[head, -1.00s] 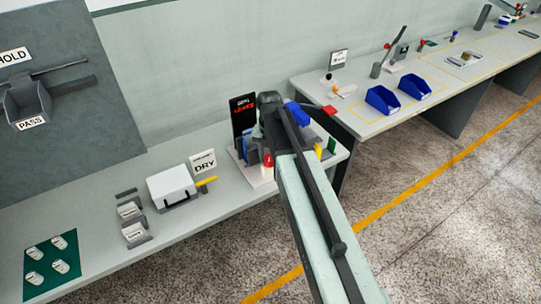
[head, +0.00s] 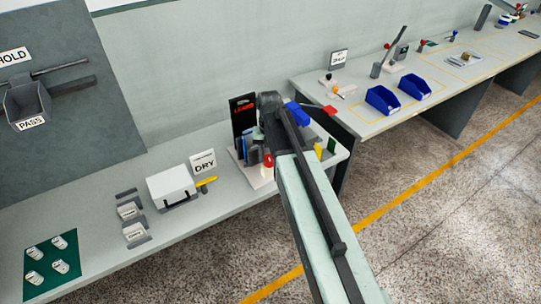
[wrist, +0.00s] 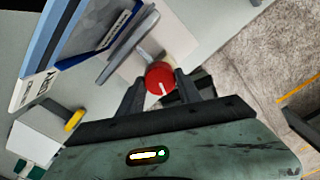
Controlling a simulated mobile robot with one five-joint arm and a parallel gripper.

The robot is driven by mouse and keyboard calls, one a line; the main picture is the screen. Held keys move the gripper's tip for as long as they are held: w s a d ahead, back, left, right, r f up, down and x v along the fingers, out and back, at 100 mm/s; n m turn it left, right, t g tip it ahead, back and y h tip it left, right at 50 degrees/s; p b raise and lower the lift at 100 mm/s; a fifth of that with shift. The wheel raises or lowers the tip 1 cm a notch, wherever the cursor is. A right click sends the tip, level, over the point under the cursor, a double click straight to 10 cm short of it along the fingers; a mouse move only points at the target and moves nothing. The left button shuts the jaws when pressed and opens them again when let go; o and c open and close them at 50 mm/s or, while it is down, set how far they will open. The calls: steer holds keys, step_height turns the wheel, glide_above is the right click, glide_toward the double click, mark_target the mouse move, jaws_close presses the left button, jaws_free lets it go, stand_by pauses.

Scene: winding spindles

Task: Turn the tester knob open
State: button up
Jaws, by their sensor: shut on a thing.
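The tester stands at the right end of the left bench, with a black display panel (head: 243,112) showing red text too small to read surely. Its red knob (head: 268,160) shows just left of my arm. In the wrist view the round red knob (wrist: 159,77) has a pale mark on its face and sits between my gripper's two dark fingers. My gripper (wrist: 161,86) is shut on the knob. A pale metal stem (wrist: 150,55) runs behind the knob toward the tester's light base plate. In the head view my arm hides part of the tester.
Blue and grey upright plates (wrist: 75,40) stand close to the left of my gripper. A white box (head: 172,185), a DRY sign (head: 204,162) and a green mat (head: 52,268) are on the bench. A second bench with blue bins (head: 383,100) stands right, beyond a floor gap.

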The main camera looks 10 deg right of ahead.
mark_target(269, 157)
steer(key=o, duration=1.4)
steer(key=shift+w, duration=0.2)
steer(key=shift+c, duration=0.2)
steer(key=shift+s, duration=0.1)
step_height(269, 157, up, 8)
steer(key=p, duration=0.8)
steer(key=shift+f, duration=0.1)
